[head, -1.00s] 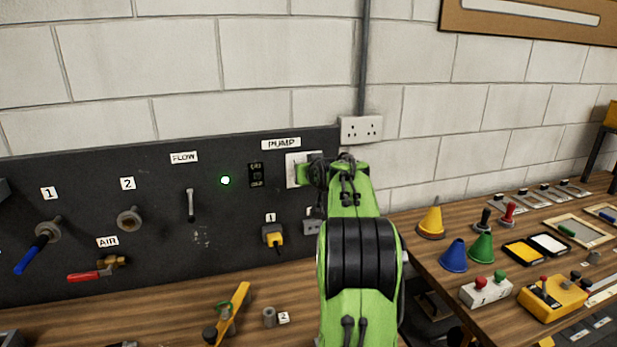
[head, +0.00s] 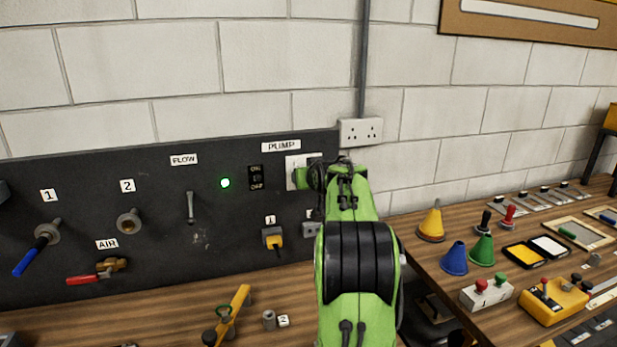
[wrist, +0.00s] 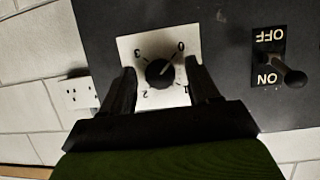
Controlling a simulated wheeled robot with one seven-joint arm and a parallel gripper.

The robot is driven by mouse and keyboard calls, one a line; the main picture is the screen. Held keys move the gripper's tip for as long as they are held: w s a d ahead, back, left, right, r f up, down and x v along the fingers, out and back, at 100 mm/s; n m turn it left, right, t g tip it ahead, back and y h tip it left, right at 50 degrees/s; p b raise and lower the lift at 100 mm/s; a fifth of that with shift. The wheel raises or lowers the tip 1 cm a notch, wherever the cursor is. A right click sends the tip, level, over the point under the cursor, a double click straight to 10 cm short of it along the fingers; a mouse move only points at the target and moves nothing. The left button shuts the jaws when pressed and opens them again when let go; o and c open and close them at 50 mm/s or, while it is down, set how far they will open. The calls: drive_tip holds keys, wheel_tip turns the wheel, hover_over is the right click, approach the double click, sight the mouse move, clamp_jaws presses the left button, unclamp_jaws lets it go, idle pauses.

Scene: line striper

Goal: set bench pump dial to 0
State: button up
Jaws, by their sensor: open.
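The pump dial (wrist: 160,73) is a round black knob on a white plate (wrist: 126,44) marked 0 to 3, upside down in the wrist view. A pale pointer mark on the knob appears to face the 0 at its upper right. My gripper (wrist: 160,68) is open, with one finger on each side of the knob and visible gaps to it. In the head view, the white plate (head: 292,170) shows under the PUMP label (head: 281,146); my arm hides the knob and fingertips.
An ON/OFF switch (head: 256,178) and a lit green lamp (head: 225,183) are left of the dial. The flow lever (head: 190,206) is further left. A yellow plug (head: 273,237) sits below. A wall socket (head: 361,131) is at the upper right.

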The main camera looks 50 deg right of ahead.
drive_tip(key=v, duration=1.5)
drive_tip(key=shift+s+b, duration=0.3)
drive_tip(key=shift+b, duration=0.15)
drive_tip(key=shift+a+r, duration=0.1)
drive_tip(key=shift+a, duration=0.05)
drive_tip(key=s+a+f+n+g+y+p, duration=0.1)
drive_tip(key=s+a+f+n+y, duration=0.15)
drive_tip(key=a, duration=0.95)
drive_tip(key=s+a+f+n+g+y+p, duration=0.1)
drive_tip(key=a+f+y, duration=0.2)
drive_tip(key=a, duration=0.8)
drive_tip(key=s+a+f+n+g, duration=0.1)
drive_tip(key=s+a+f+g, duration=0.1)
drive_tip(key=s+a+f, duration=0.3)
drive_tip(key=s+a+f+n+g+y, duration=0.1)
drive_tip(key=s+a+f, duration=0.3)
drive_tip(key=s, duration=0.5)
drive_tip(key=shift+s+a+f+g, duration=0.4)
drive_tip(key=shift+a, duration=0.35)
drive_tip(key=shift+n+y, duration=0.25)
